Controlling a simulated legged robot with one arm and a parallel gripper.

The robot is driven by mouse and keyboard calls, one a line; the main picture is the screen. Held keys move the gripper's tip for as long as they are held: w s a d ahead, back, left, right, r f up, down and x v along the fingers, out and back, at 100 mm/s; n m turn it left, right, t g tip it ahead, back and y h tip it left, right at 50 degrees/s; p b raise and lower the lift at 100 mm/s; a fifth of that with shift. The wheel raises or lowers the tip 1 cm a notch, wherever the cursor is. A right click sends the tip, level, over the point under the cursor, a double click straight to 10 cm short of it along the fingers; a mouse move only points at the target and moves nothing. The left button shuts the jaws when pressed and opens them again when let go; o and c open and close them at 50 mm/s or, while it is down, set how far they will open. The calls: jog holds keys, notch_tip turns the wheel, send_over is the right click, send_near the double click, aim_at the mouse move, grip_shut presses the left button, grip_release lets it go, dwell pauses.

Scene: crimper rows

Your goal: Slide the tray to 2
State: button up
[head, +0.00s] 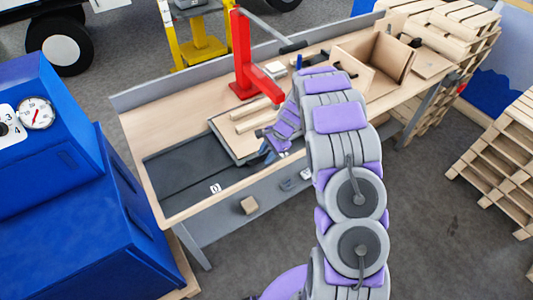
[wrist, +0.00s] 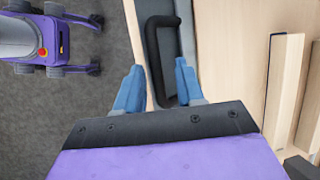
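The tray (head: 228,138) is a pale wooden board with wooden strips on it, standing on the dark track of the workbench. In the wrist view the tray's wooden surface (wrist: 232,60) fills the right side. Its black looped handle (wrist: 155,60) lies between and just beyond my fingers. My gripper (wrist: 160,68) is open, with blue fingers either side of the handle; I see no firm grip. In the head view my gripper (head: 270,142) is at the tray's front right edge. A "0" mark (head: 215,188) shows on the front strip; no readable 2 is visible, and marks farther right are unclear.
A red press (head: 243,65) stands behind the tray. A wooden box (head: 385,60) is at the bench's right end. A blue cabinet (head: 60,220) stands at left. The dark track (head: 180,172) left of the tray is clear.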

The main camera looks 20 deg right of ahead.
jog(key=shift+d, duration=0.75)
jog(key=c, duration=0.6)
jog(key=shift+a, duration=0.35)
grip_shut()
jog(key=w+d+p, duration=0.1)
jog(key=d, duration=0.3)
jog(key=w+d+p, duration=0.2)
jog(key=d, duration=0.3)
jog(key=w+d+p, duration=0.1)
jog(key=d, duration=0.4)
jog(key=shift+w, duration=0.25)
jog(key=shift+a, duration=0.1)
jog(key=o, duration=0.7)
grip_release()
